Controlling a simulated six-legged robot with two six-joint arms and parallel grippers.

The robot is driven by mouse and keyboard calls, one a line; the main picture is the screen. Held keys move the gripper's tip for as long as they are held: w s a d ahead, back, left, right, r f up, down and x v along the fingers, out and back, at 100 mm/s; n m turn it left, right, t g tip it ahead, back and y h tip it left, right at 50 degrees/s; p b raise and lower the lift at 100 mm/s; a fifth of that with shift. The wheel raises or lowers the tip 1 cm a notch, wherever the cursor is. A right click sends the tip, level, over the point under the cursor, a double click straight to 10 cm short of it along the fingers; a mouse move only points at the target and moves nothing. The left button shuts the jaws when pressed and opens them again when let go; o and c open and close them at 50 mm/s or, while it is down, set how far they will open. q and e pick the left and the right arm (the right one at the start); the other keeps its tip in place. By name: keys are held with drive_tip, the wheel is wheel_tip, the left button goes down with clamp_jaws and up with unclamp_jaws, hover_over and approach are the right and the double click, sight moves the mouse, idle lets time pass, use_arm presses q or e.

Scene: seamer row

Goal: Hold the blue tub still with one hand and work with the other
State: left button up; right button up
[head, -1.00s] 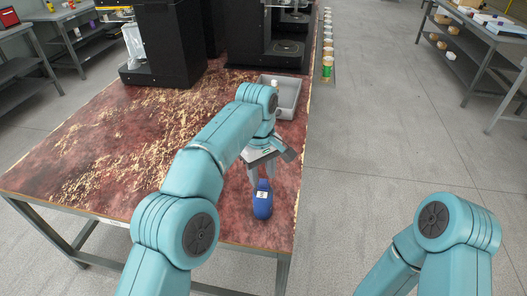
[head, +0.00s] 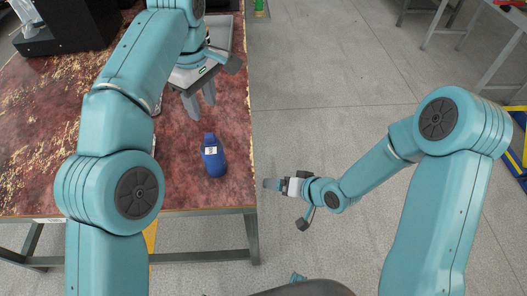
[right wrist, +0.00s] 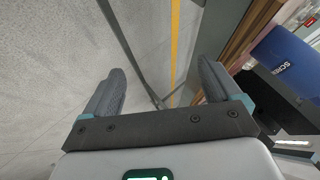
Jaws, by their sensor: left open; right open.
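The blue tub (head: 213,157), with a narrower top and a small white label, stands on the worn red table (head: 180,185) near its right edge. My left gripper (head: 201,109) is open and empty, just beyond the tub in the head view, with a gap between its fingertips and the tub. My right gripper (head: 269,184) is open off the table's right edge, to the right of the tub. In the right wrist view nothing is between its fingers (right wrist: 161,78). The blue tub (right wrist: 285,62) shows there at the right, outside the fingers, with part of its lettering.
A grey bin (head: 219,32) sits farther back on the table, behind my left gripper. A black machine (head: 75,25) stands at the back left. Grey shelving (head: 470,45) stands at the far right.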

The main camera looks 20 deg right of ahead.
wheel_tip(320, 180, up, 8)
drive_tip(key=w+a+r+n+t+y, duration=0.1)
drive_tip(key=w+a+n+y, duration=0.15)
drive_tip(key=n, duration=0.35)
drive_tip(key=n+y, duration=0.3)
drive_tip(key=n, duration=0.5)
approach(213, 157)
drive_tip(key=d+f, duration=0.2)
drive_tip(key=d, duration=0.2)
drive_tip(key=shift+g, duration=0.5)
drive_tip(key=x, duration=1.5)
drive_tip(key=shift+w+a+r, duration=0.15)
drive_tip(key=shift+w+r, duration=0.05)
drive_tip(key=shift+w, duration=0.2)
